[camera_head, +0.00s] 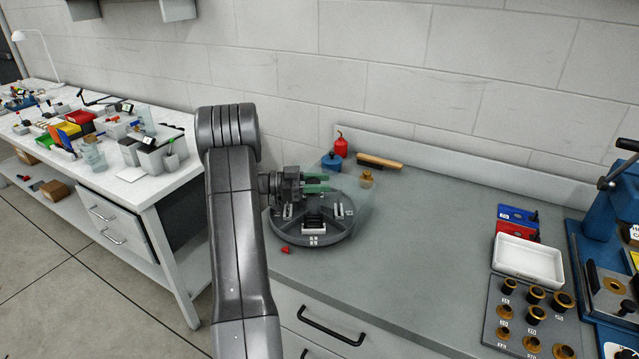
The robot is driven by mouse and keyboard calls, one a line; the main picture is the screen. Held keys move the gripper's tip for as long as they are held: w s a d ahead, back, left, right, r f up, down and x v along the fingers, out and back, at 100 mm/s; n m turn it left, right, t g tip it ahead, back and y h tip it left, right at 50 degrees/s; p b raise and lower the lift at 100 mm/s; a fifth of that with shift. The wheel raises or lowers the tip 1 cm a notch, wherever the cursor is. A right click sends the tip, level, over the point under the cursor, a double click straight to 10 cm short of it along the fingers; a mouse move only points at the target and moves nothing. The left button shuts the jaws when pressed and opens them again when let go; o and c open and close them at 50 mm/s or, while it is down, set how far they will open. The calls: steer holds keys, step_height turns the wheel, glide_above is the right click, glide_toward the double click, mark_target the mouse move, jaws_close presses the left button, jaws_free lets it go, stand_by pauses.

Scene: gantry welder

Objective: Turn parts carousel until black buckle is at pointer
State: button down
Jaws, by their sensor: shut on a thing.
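The parts carousel (325,241) is a round grey tray with divided compartments near the left end of the grey bench. A small red pointer (286,250) lies on the bench at its front left edge. A black part (315,221), possibly the black buckle, sits in the front compartment, to the right of the pointer. White marks show on the rim below it. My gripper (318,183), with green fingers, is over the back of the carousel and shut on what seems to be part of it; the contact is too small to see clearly. My arm hides the left surroundings.
Behind the carousel stand a red can (341,147), a blue container (331,162), a brush (380,161) and a small brass-coloured jar (367,178). A white tray (528,260) and a ring holder (497,315) are at right. The bench between is clear.

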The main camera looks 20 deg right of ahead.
steer(key=c, duration=0.9)
jaws_free()
steer(key=shift+o, duration=0.2)
steer(key=shift+a, duration=0.1)
steer(key=b+v, duration=0.2)
steer(key=v, duration=1.1)
steer(key=shift+w+a, duration=0.2)
steer(key=shift+a, duration=0.1)
